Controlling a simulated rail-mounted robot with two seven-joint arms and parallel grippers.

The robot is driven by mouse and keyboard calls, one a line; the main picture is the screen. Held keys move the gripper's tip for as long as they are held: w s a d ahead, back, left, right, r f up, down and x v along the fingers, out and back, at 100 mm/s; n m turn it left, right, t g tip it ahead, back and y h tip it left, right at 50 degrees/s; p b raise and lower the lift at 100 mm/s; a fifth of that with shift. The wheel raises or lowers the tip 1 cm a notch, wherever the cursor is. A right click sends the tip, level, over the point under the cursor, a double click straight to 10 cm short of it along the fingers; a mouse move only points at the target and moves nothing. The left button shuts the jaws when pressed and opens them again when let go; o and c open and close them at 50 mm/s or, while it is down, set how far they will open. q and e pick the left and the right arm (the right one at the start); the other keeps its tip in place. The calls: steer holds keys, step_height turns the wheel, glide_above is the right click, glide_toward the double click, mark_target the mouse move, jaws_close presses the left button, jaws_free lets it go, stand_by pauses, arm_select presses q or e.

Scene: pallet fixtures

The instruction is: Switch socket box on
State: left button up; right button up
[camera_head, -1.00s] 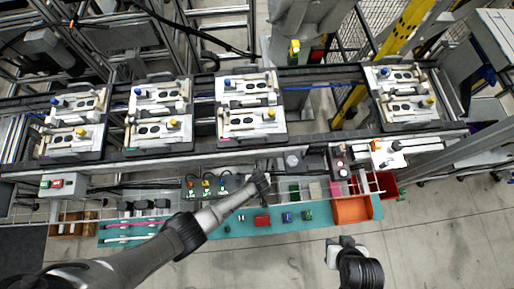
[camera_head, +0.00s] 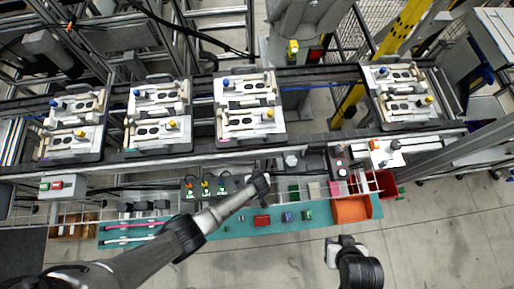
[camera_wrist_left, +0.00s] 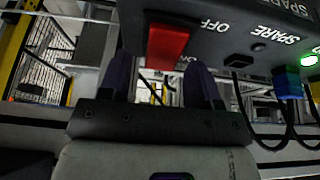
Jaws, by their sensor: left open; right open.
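The dark socket box (camera_head: 226,184) lies along the front of the line in the head view, with small coloured parts at its left; my left gripper (camera_head: 262,183) is at its right end. In the left wrist view, the box (camera_wrist_left: 225,38) fills the upper right, with OFF and SPARE labels. A red switch (camera_wrist_left: 167,45) beside the OFF label shows between the two dark fingers of my open left gripper (camera_wrist_left: 161,80). I cannot tell if the fingers touch it. My right gripper (camera_head: 336,248) is open and empty over the floor at lower right.
A blue plug (camera_wrist_left: 287,84) and a lit green lamp (camera_wrist_left: 308,60) are on the box, with cables hanging below. A teal shelf (camera_head: 230,229) with small coloured blocks and an orange bin (camera_head: 352,210) lies in front. Pallet fixtures (camera_head: 250,106) stand behind on the conveyor.

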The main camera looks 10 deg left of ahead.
arm_select(q)
steer(key=p+v, duration=0.3)
steer(key=v, duration=1)
steer(key=shift+r, duration=0.15)
steer(key=shift+d, duration=0.1)
